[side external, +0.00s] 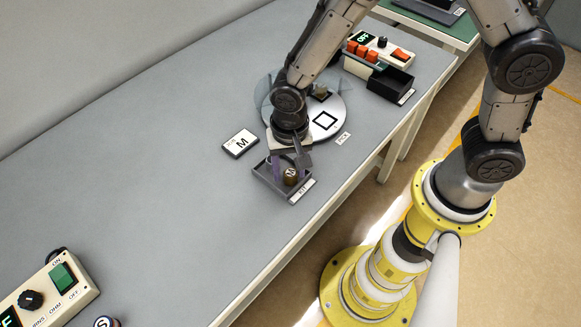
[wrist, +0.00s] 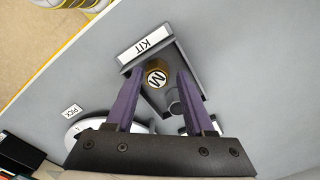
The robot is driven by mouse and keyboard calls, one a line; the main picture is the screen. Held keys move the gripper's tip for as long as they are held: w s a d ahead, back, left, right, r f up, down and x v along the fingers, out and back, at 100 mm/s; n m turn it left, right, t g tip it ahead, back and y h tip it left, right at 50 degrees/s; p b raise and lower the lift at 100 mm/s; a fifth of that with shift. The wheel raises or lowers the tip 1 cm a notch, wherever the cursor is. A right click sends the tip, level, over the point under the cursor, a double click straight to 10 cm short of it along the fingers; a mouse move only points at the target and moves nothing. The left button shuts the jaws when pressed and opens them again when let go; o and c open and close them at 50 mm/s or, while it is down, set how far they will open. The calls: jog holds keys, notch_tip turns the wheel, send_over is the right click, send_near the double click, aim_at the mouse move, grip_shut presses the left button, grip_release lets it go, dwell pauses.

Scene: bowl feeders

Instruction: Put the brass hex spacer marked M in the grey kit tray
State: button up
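The brass hex spacer marked M (side external: 291,177) stands upright inside the grey kit tray (side external: 268,180), its lettered face up. In the wrist view, the spacer (wrist: 157,77) shows between the purple fingers, near the tray's KIT label end. My gripper (side external: 287,166) is over the tray with its fingers reaching down to it. In the wrist view, my gripper (wrist: 160,84) is open, with gaps seen between the fingers and the spacer. A small grey cylindrical shape (wrist: 174,101) shows beside the spacer; I cannot tell what it is.
A white card marked M (side external: 240,143) lies left of the tray. A round feeder plate (side external: 328,118) with a black square outline and a clear guard is behind my gripper. A dark bin (side external: 390,83) and a switch box (side external: 380,50) stand beyond. The left of the table is mostly clear.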

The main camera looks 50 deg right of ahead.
aim_at(291, 173)
jog(key=shift+s+d+f, duration=0.1)
jog(key=shift+s+d, duration=0.1)
jog(key=shift+s, duration=0.1)
jog(key=shift+r, duration=0.2)
notch_tip(291, 173, up, 12)
jog(key=s+d+r+n+t, duration=0.2)
jog(key=s+d+r+n, duration=0.1)
jog(key=s+d+r, duration=0.3)
jog(key=s+d+r+n+t, duration=0.3)
jog(key=s+d, duration=0.4)
jog(key=d, duration=0.3)
notch_tip(291, 173, up, 3)
jog(key=shift+d+f+n, duration=0.15)
jog(key=shift+d+n, duration=0.05)
jog(key=shift+n, duration=0.5)
